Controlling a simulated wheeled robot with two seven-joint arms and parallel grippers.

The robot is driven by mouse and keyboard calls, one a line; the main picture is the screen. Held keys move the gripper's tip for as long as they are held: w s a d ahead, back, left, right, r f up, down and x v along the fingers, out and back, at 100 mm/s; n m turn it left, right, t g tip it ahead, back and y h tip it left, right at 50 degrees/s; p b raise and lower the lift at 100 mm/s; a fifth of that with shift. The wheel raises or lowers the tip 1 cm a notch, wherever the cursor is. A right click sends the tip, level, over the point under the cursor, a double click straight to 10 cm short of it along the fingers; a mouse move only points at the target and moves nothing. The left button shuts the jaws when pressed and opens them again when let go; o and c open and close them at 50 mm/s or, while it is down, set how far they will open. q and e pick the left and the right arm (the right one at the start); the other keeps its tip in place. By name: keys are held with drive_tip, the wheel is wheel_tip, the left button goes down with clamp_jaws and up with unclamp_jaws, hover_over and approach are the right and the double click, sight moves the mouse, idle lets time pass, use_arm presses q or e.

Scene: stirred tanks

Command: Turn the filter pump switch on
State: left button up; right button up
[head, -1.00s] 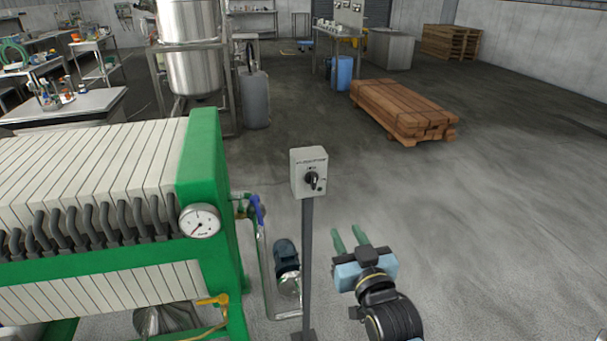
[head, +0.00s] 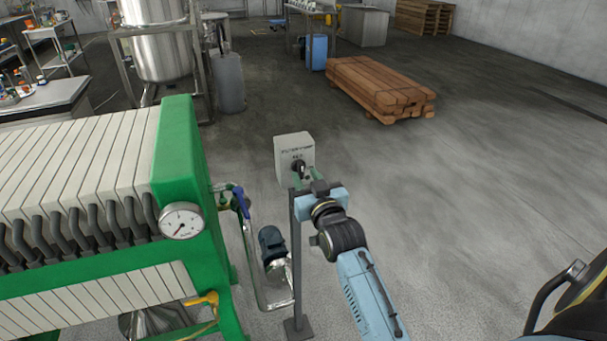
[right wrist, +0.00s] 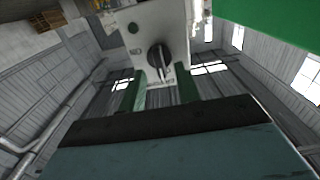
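The filter pump switch is a black rotary knob (head: 299,167) on a pale grey box (head: 285,150) on top of a thin dark post. In the right wrist view the knob (right wrist: 159,58) sits ahead of and between the two green fingers. My right gripper (head: 306,178) is at the front of the box, fingers pointing at the knob. The right wrist view shows its fingers (right wrist: 162,92) apart with nothing held between them. Whether the fingertips touch the box cannot be told. My left gripper is not in view.
A green filter press (head: 178,150) with white plates and a gauge (head: 181,220) stands to the left. A pump motor (head: 271,243) and pipes are beside the post. A timber stack (head: 380,85) lies behind on open floor.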

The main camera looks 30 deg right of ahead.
sight(300, 169)
drive_tip(key=shift+w+d, duration=0.15)
drive_tip(key=shift+w, duration=0.5)
drive_tip(key=shift+w+d, duration=0.15)
drive_tip(key=shift+w, duration=0.4)
drive_tip(key=shift+c, duration=0.6)
clamp_jaws()
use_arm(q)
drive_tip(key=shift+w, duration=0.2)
